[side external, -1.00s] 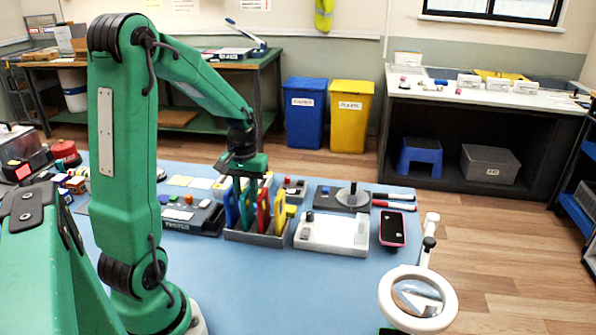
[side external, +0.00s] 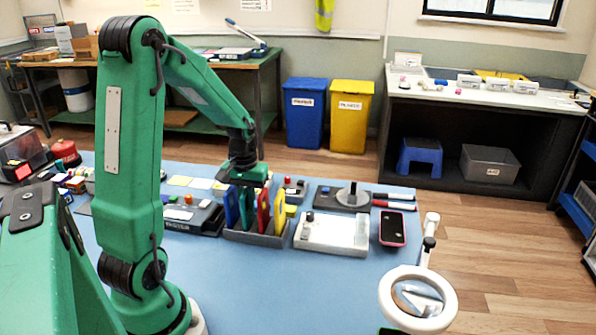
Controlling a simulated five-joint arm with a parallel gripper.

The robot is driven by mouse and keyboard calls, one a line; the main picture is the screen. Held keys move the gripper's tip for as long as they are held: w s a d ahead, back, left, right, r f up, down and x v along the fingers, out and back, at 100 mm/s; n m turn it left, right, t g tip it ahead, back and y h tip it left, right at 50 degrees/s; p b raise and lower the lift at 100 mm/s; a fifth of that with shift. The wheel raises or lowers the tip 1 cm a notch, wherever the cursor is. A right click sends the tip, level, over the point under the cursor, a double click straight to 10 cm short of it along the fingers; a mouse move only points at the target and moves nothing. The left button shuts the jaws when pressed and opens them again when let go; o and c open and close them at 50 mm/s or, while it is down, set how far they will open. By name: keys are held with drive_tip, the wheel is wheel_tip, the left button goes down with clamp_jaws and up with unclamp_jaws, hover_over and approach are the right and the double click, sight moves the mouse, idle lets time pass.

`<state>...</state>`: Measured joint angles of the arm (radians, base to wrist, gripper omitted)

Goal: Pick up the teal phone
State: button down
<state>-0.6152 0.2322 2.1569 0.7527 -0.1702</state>
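A grey rack (side external: 257,238) on the blue mat holds several upright coloured items: a blue one (side external: 231,208), a green-teal one (side external: 247,212) that looks like the teal phone, a red one (side external: 263,208) and a yellow one (side external: 279,212). My gripper (side external: 245,188) points down at the top of the rack, over the blue and green-teal items. Its fingers are small and blend with the green item, so I cannot tell whether they are open or touching it.
A dark phone with a pink edge (side external: 392,229) lies flat at the right. A white device (side external: 332,234) lies beside the rack, and a ring magnifier (side external: 447,292) stands at the front right. The mat's front middle (side external: 290,295) is clear.

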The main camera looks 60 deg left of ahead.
drive_tip(key=shift+r, duration=0.15)
drive_tip(key=shift+r, duration=1)
drive_tip(key=shift+r, duration=0.15)
drive_tip(key=shift+r, duration=1.05)
